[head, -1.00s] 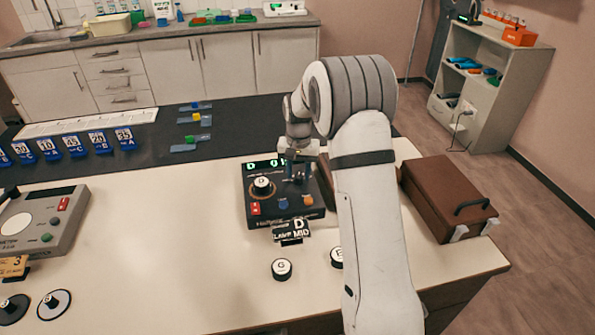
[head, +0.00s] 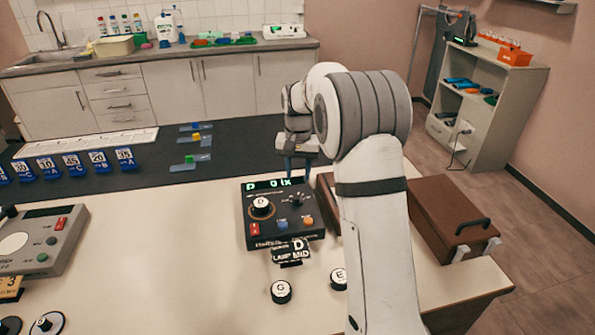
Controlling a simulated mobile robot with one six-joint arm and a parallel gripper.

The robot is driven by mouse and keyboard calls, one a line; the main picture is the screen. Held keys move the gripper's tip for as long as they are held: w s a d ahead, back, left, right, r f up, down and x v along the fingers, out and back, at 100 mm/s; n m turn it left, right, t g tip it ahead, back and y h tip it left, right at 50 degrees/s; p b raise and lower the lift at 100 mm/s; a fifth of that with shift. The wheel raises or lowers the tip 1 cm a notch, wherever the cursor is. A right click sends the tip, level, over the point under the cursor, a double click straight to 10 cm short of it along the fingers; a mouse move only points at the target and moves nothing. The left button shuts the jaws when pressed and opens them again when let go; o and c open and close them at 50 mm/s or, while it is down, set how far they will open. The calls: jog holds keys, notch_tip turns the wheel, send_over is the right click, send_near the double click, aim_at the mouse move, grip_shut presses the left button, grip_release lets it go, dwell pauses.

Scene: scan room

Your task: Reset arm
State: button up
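My gripper (head: 300,160) hangs above the back right corner of a black control box (head: 285,232) in the head view. Its fingers point down and look clear of the box. They are small and partly dark, so I cannot tell whether they are open or shut. The box has a lit green display (head: 268,184), a round knob marked D (head: 261,206), and red, blue and orange buttons. My white arm rises from the bottom right and hides part of the table behind it.
A sign reading D, LAMP MID (head: 291,251) stands before the box. Round pieces G (head: 281,291) and E (head: 338,277) lie on the table. A brown case (head: 440,215) is at right, a grey device (head: 40,240) at left. Blue numbered stands (head: 72,163) line the dark mat.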

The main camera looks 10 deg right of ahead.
jog(key=s+r+n+t, duration=0.1)
jog(key=s+r, duration=0.3)
jog(key=s, duration=0.5)
jog(key=s+r+n, duration=0.1)
jog(key=s+r, duration=0.3)
jog(key=s, duration=0.4)
jog(key=s+f+n+t, duration=0.1)
jog(key=s+f+n, duration=0.1)
jog(key=s, duration=1.5)
jog(key=shift+f+t, duration=0.3)
jog(key=shift+f, duration=0.05)
